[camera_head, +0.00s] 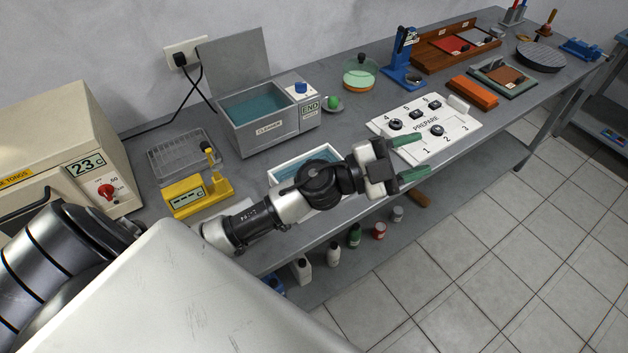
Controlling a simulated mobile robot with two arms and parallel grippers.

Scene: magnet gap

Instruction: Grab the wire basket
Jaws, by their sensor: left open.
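The wire basket (173,158) is a grey mesh tray on the bench at the left, between the beige oven and the grey cleaner. Its front right part is partly covered by the yellow device. My left gripper (424,153) is open and empty, with green fingers pointing right. It is over the front edge of the white PREPARE board, well to the right of the basket and apart from it. My left arm crosses in front of the bench. My right gripper is not in view.
The yellow device (184,198) with a display stands right in front of the basket. The beige oven (92,143) is at its left, the open-lidded cleaner (250,134) at its right. A white tray (277,178) is partly behind my arm. The PREPARE board (459,144) lies further right.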

